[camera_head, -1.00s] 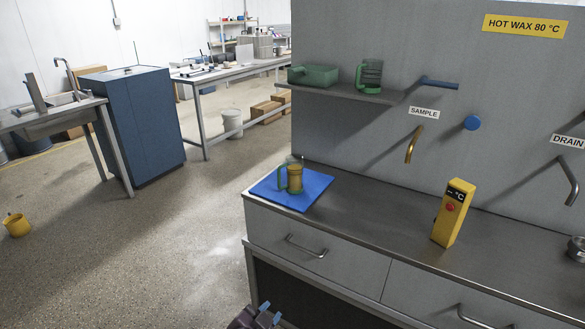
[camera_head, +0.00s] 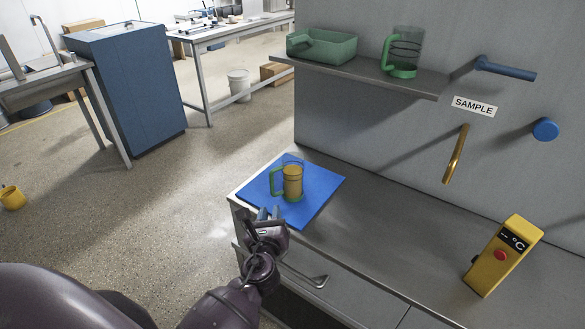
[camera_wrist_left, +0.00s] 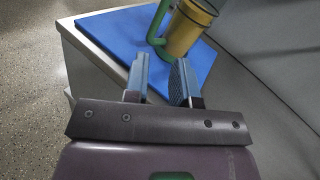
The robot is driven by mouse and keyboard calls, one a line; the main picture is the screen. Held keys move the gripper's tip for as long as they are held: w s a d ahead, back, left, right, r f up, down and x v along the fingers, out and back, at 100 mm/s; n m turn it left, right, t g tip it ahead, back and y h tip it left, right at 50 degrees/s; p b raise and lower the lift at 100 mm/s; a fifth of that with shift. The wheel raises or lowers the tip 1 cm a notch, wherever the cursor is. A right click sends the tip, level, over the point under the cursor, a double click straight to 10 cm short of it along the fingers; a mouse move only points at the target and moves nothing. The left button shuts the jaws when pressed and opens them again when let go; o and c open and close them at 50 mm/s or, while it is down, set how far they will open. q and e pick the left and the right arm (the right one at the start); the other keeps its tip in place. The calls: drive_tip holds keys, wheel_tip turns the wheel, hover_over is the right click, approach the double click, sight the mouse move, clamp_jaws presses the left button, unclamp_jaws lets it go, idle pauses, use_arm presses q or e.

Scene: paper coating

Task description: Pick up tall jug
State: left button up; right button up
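A clear jug (camera_head: 293,181) with a green handle and base stands upright on a blue mat (camera_head: 322,190), holding amber liquid. It also shows at the top of the left wrist view (camera_wrist_left: 186,30), handle toward the left. A second, empty clear jug (camera_head: 405,50) with a green handle and base stands on the wall shelf. My left gripper (camera_head: 268,213) is at the near edge of the mat, just short of the filled jug. In the left wrist view its blue fingers (camera_wrist_left: 161,82) are apart with nothing between them. My right gripper is not in view.
A green tray (camera_head: 322,48) sits on the shelf (camera_head: 350,77). A brass sample spout (camera_head: 456,155) and blue handle (camera_head: 507,69) stick out from the wall. A yellow temperature device (camera_head: 503,256) stands on the steel counter (camera_head: 400,245), which is otherwise clear around the mat.

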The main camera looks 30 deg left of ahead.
sight(272, 185)
use_arm(q)
drive_tip(key=w+m, duration=0.1)
drive_tip(key=w+a, duration=0.1)
drive_tip(key=w+a+m, duration=0.1)
drive_tip(key=w, duration=0.1)
drive_tip(key=shift+a+r+m, duration=0.25)
drive_tip(key=shift+m, duration=0.05)
drive_tip(key=shift+r+x, duration=0.25)
drive_tip(key=shift+x, duration=1.1)
drive_tip(key=shift+r+x, duration=0.25)
drive_tip(key=shift+x, duration=1.1)
drive_tip(key=shift+a, duration=0.1)
clamp_jaws()
